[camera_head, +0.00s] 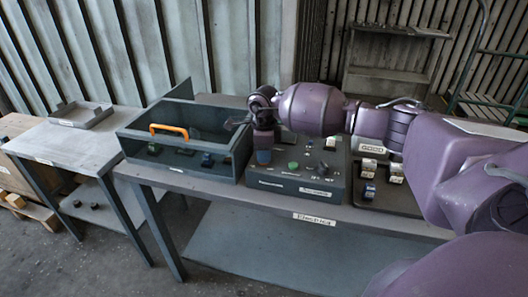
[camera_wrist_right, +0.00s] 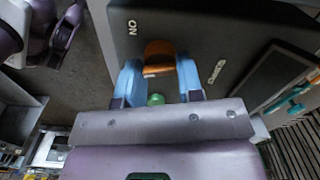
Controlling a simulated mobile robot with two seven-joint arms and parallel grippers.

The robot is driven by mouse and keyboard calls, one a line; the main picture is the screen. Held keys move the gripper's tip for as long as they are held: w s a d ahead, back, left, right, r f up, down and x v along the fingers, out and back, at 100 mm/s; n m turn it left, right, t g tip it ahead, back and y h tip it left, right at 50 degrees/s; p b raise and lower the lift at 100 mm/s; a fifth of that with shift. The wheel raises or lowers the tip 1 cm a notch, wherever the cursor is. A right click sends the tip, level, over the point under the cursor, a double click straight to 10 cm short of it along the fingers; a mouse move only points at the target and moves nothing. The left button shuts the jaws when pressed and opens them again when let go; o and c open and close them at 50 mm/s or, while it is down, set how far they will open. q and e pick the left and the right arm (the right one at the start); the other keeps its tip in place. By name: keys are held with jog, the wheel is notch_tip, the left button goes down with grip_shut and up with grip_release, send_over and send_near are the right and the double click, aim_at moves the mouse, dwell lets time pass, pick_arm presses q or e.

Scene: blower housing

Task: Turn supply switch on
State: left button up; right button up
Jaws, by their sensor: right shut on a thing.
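The dark grey control panel (camera_head: 285,184) stands on the bench, with a green button (camera_head: 293,166) and several small controls on its sloped top. My right gripper (camera_head: 263,155) is over the left part of this panel, pointing down. In the right wrist view its blue fingers (camera_wrist_right: 159,78) are shut on an orange-brown switch (camera_wrist_right: 158,55) on the panel face. An "ON" label (camera_wrist_right: 132,27) sits beside the switch, upside down in that view. A green button (camera_wrist_right: 155,99) shows between the fingers. In the head view the switch is hidden by the gripper. My left gripper is not in view.
A clear-topped case (camera_head: 190,123) with an orange handle (camera_head: 169,130) stands left of the panel. A dark tray (camera_head: 398,204) with several small blocks lies to its right. A lower side table (camera_head: 65,148) at the left holds a shallow grey tray (camera_head: 80,115).

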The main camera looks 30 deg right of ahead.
jog(key=m, duration=0.2)
jog(key=shift+r+m, duration=0.1)
jog(key=shift+m, duration=0.3)
jog(key=m+p, duration=0.1)
jog(key=m, duration=0.1)
jog(key=shift+m, duration=0.4)
jog(key=m+p, duration=0.1)
jog(key=m, duration=0.3)
jog(key=shift+m, duration=1.1)
jog(key=o, duration=0.9)
